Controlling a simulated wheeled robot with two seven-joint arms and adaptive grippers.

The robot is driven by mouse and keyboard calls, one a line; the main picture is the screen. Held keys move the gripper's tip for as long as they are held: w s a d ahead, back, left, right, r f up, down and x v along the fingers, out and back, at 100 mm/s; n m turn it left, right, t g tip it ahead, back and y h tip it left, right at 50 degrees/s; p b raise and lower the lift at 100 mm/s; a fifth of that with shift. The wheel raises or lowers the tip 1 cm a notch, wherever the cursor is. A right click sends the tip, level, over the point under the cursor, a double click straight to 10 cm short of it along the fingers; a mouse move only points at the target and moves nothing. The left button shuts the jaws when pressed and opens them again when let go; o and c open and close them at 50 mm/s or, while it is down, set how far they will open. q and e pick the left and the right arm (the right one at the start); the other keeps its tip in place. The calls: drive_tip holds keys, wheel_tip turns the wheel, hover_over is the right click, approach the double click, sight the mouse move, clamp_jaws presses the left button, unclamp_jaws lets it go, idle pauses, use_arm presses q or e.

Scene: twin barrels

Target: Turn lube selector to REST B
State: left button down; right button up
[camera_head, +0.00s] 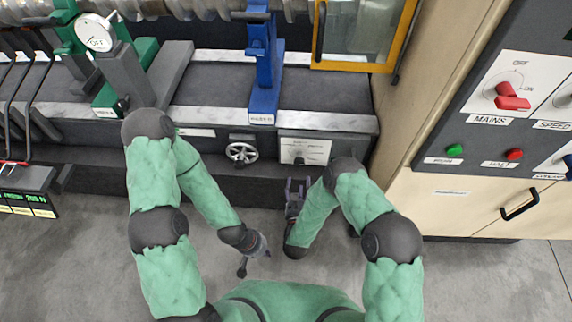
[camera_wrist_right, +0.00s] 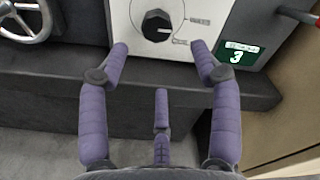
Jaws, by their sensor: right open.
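The lube selector looks to be the round black knob (camera_wrist_right: 157,24) on a white plate (camera_wrist_right: 140,10) in the right wrist view. Small labels sit to its right and lower right, too blurred to read. I cannot tell for certain which label the knob points at. In the head view the plate (camera_head: 318,148) is on the machine's low front. My right gripper (camera_wrist_right: 160,50) is open and empty, its two upper fingers below and either side of the knob, apart from it. It also shows in the head view (camera_head: 296,188). My left gripper (camera_head: 256,260) is low over the floor, away from the machine.
A handwheel (camera_head: 242,152) is left of the selector plate; part of it shows in the right wrist view (camera_wrist_right: 25,18). A green tag marked 3 (camera_wrist_right: 239,53) is right of the plate. A control panel with a red MAINS switch (camera_head: 508,96) stands at right. A dark ledge lies below the plate.

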sight(299, 164)
drive_tip(key=shift+m, duration=0.3)
drive_tip(key=w+b, duration=0.1)
drive_tip(key=w, duration=0.6)
drive_tip(key=w+b, duration=0.1)
drive_tip(key=w, duration=0.2)
drive_tip(key=shift+w+a+r+b, duration=0.2)
drive_tip(key=shift+w+a+b, duration=0.05)
drive_tip(key=shift+a+b, duration=0.15)
drive_tip(key=shift+r, duration=0.1)
drive_tip(key=c, duration=1.2)
